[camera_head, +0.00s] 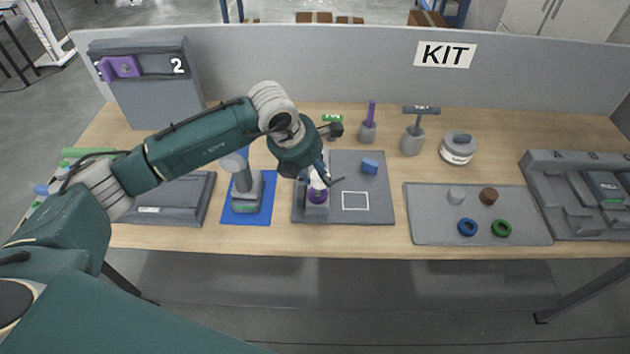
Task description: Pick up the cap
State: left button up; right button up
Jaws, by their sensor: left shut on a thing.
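My left arm reaches in from the left, and its gripper (322,184) points down over the dark grey mat (375,205). The gripper is shut on a small pale piece, which looks like the cap (318,183), though the fingers partly hide it. Just below is a purple round part (317,196) on a grey block (314,212) at the mat's left side. I cannot tell whether the pale piece touches the purple part. My right gripper is out of view.
A blue block (370,166) and a white square outline are on the mat. A cordless tool stands on a blue mat (251,217) to the left. The grey tray (435,229) at right holds a grey piece, a brown piece and two rings. Upright tools stand behind.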

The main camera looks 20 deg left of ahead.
pick_arm(q)
notch_tip(320, 180, up, 18)
jog(key=b, duration=0.4)
jog(key=shift+b, duration=0.3)
jog(key=shift+s+r, duration=0.1)
jog(key=shift+r, duration=0.25)
notch_tip(320, 180, up, 5)
jog(key=p, duration=0.4)
send_over(316, 177)
dwell(0.6)
jog(key=shift+f, duration=0.1)
